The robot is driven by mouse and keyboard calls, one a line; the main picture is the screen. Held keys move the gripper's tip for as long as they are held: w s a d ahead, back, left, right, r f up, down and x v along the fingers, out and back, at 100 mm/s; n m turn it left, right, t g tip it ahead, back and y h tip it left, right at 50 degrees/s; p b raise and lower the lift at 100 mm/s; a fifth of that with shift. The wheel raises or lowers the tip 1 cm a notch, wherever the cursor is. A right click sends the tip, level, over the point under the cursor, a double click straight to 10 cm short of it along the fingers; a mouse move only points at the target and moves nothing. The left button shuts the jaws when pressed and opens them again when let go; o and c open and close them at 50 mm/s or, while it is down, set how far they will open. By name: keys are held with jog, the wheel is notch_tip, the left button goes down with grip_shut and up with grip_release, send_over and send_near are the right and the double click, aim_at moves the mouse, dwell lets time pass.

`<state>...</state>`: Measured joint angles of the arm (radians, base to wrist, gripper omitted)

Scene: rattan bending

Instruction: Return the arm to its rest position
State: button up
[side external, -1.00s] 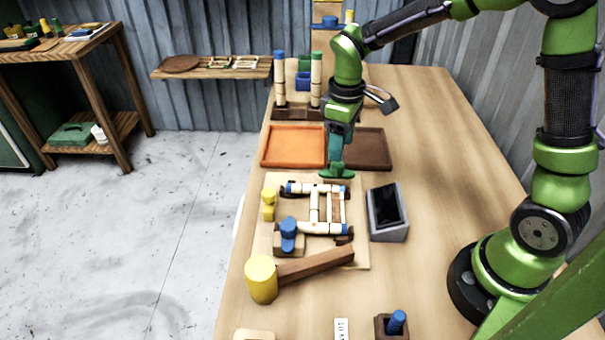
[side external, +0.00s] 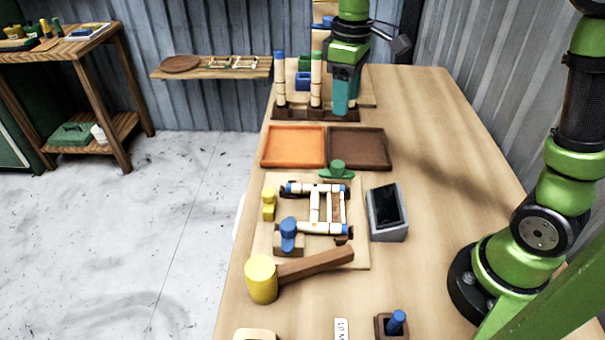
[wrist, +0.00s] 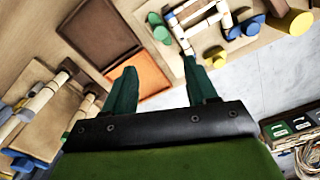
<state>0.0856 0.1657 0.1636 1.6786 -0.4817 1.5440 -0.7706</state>
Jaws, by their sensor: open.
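My gripper (side external: 341,108) is raised above the back of the workbench (side external: 440,150), in front of the upright rack and beyond the two trays. In the wrist view its two teal fingers (wrist: 162,84) are spread apart with nothing between them. The green knob piece (side external: 337,170) sits at the far edge of the bending board (side external: 262,228), apart from my gripper. The board bears a frame of pale rattan pieces (side external: 315,207) with blue ends, plus yellow and blue pegs.
An orange tray (side external: 294,147) and a brown tray (side external: 358,148) lie side by side. A rack with upright posts (side external: 279,85) stands behind. A mallet (side external: 262,279) lies in front and a grey device (side external: 387,212) to the right. The bench's right side is clear.

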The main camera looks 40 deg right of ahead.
jog(key=s+a+r+m+t+y, duration=0.1)
jog(key=s+m+t, duration=0.6)
jog(key=s, duration=0.7)
jog(key=shift+s+r+m+y, duration=0.2)
jog(key=shift+s+m+y, duration=0.25)
jog(key=shift+m, duration=0.35)
jog(key=shift+f, duration=0.1)
